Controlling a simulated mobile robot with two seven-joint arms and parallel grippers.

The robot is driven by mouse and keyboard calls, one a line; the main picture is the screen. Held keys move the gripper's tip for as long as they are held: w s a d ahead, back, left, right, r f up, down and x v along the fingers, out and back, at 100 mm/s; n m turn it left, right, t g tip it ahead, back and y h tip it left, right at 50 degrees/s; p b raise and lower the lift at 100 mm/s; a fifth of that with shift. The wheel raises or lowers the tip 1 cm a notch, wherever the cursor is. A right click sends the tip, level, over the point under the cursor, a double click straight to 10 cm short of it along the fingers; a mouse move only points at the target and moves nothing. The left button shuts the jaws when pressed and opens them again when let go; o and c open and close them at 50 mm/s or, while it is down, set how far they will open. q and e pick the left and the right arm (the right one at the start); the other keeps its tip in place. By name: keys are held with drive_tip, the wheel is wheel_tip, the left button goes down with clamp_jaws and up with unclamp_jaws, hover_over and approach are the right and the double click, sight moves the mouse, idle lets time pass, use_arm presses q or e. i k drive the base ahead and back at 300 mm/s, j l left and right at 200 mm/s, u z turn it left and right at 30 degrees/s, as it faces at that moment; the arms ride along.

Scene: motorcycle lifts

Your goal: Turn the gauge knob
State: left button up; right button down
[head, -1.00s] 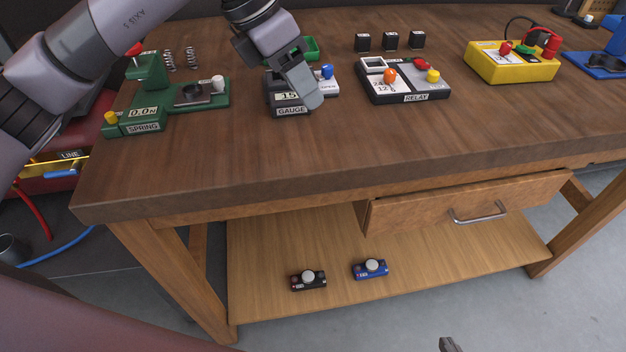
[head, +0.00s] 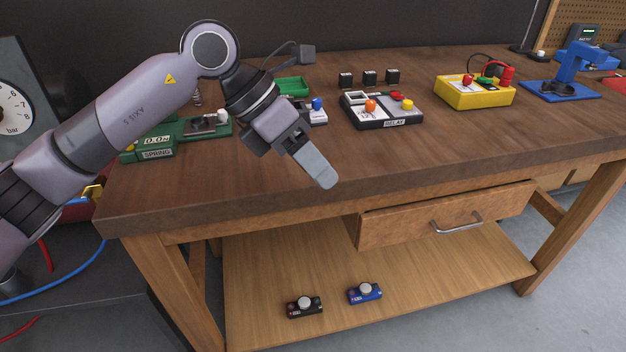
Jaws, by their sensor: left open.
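The gauge unit stands on the wooden bench behind my left gripper (head: 318,172), with its display and label hidden by the gripper and wrist. Its blue knob (head: 317,104) shows just right of my wrist, on the white part (head: 318,118) of the unit. My left gripper is open and empty. Its fingers point down and right, over the front part of the bench top, nearer to me than the knob and apart from it. One finger shows clearly; the other is mostly hidden behind it. My right gripper is not in view.
The green spring tester (head: 160,141) is left of my wrist. The relay unit (head: 384,112) with orange, red and yellow knobs is to the right, and a green tray (head: 292,86) is behind. The yellow box (head: 474,91) stands farther right. The front bench top right of my gripper is clear.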

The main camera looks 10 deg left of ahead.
sight(316, 103)
drive_tip(key=i+j+z, duration=0.3)
drive_tip(key=z, duration=0.15)
drive_tip(key=i+j+z, duration=0.4)
drive_tip(key=k, duration=0.1)
